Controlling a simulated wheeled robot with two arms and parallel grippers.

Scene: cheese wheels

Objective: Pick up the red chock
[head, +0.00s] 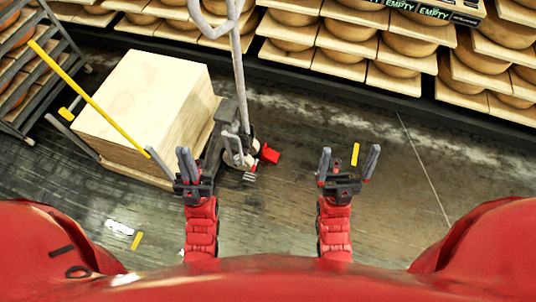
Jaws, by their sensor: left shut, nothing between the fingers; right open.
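The red chock (270,154) lies on the dark floor, just right of the wheel of a grey cart. My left gripper (184,160) is shut and empty, left of the chock and close in the picture to the cart's front left side. My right gripper (347,163) is open and empty over the floor, to the right of the chock. Neither gripper touches the chock. Part of the chock's left side is close to the wheel, and I cannot tell if they touch.
The cart (238,70) with a tall grey handle stands by a large wooden block (145,95). A yellow bar (85,95) slants over the block's left side. Shelves of cheese wheels (345,50) line the back. Floor at right is clear except for yellow tape (355,154).

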